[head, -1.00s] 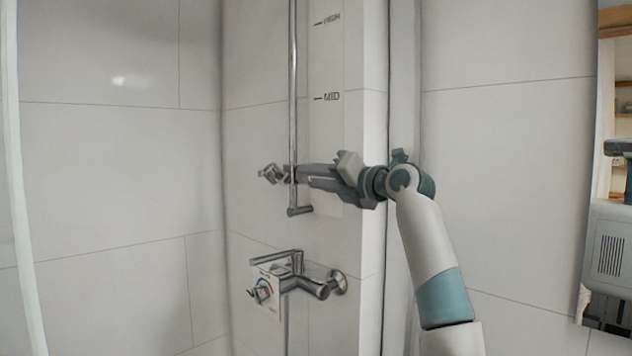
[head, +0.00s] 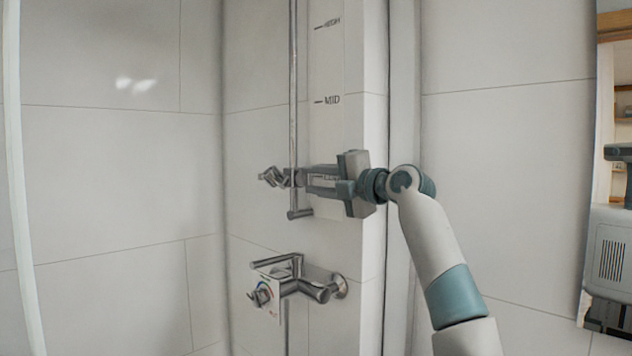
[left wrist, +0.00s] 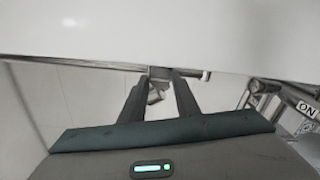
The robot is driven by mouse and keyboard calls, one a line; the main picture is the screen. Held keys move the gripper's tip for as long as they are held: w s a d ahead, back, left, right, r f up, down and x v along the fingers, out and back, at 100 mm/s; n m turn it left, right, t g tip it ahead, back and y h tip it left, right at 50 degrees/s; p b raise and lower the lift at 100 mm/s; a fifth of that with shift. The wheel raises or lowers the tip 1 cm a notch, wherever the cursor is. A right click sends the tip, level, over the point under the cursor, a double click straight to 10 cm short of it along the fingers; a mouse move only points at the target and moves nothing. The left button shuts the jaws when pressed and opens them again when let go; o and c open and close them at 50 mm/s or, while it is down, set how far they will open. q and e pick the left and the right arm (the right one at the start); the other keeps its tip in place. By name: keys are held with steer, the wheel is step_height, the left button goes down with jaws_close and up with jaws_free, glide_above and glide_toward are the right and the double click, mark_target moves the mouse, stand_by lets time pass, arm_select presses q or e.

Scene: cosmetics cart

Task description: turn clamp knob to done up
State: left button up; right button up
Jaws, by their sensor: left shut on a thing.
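The clamp knob (left wrist: 160,72) is a small grey piece on the chrome rail in the left wrist view. In the head view the clamp sits low on the upright rail (head: 293,110), below the MID mark, with a chrome holder (head: 271,177) sticking out to its left. My left gripper (head: 303,178) reaches in from the right and is shut on the knob; its fingers hide most of it in the head view. In the left wrist view the two fingers (left wrist: 160,80) close in on the knob. My right gripper is not in view.
A chrome mixer tap (head: 305,281) with a lever and a hanging tag (head: 265,295) is on the wall below the clamp. A wall edge (head: 374,250) stands just right of the rail. The tiled wall at left (head: 120,180) is bare.

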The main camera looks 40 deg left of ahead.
arm_select(q)
steer(key=shift+w, duration=0.1)
steer(key=o, duration=1.1)
steer(key=shift+f, duration=0.1)
steer(key=shift+c, duration=0.2)
steer(key=shift+w+d, duration=0.1)
steer(key=shift+w, duration=0.05)
steer(key=shift+d+f+b, duration=0.1)
steer(key=shift+d+b, duration=0.3)
steer(key=shift+d, duration=0.25)
steer(key=s+d+b, duration=0.1)
steer(key=d+b, duration=0.4)
steer(key=d, duration=1.1)
steer(key=shift+s, duration=0.2)
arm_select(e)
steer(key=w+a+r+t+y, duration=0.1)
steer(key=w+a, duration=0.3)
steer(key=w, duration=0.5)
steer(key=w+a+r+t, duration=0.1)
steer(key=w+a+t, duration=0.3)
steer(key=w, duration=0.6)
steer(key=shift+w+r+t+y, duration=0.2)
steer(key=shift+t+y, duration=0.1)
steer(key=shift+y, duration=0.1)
